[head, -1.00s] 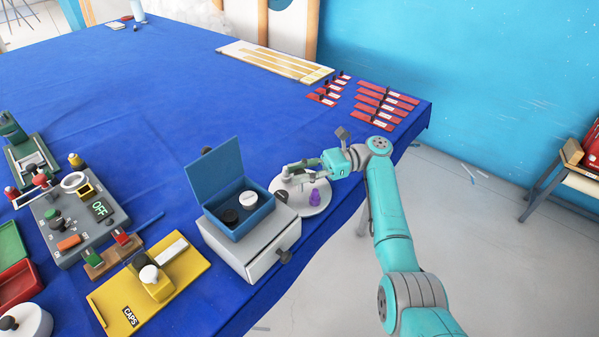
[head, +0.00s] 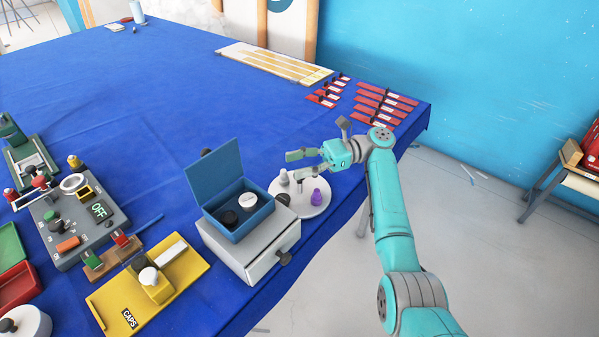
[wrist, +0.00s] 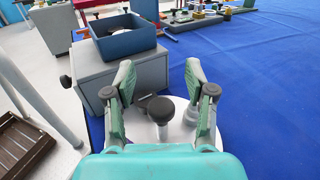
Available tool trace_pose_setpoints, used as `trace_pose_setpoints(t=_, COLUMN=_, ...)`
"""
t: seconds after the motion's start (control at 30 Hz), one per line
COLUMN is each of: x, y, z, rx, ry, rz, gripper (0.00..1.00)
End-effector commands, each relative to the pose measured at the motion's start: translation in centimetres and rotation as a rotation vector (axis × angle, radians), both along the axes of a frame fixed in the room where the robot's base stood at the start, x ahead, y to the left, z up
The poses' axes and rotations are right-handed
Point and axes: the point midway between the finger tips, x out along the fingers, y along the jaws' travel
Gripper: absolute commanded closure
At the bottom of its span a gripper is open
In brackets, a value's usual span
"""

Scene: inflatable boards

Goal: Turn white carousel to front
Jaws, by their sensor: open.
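The white carousel (head: 303,211) is a round disc at the table's right edge, beside the grey drawer box. It carries a purple piece (head: 317,197) on its right front, a pale peg (head: 284,178) at the back and a dark knob (head: 283,199) at the left. My gripper (head: 294,165) is open and empty above the back of the carousel, its fingers spread and pointing left. In the wrist view the open fingers (wrist: 160,80) frame a dark-topped post (wrist: 160,110) standing on the white disc (wrist: 142,128).
The grey drawer box (head: 262,255) with an open blue box (head: 240,219) on top stands close left of the carousel. A yellow caps board (head: 190,267) and a grey switch panel (head: 75,235) lie further left. Blue cloth behind the carousel is clear.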

Motion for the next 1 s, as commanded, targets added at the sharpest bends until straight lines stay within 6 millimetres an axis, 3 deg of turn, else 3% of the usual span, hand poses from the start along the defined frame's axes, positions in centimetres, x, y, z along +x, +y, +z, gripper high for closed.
trace_pose_setpoints(t=0.2, x=0.0, y=0.0, z=4.0, rx=0.0, ry=-0.003, rz=0.0, gripper=0.45)
trace_pose_setpoints(t=0.4, x=0.0, y=0.0, z=6.0, rx=-0.001, ry=0.0, rz=0.0, gripper=0.45)
trace_pose_setpoints(t=1.0, x=0.0, y=0.0, z=6.5, rx=0.0, ry=0.001, rz=0.0, gripper=0.45)
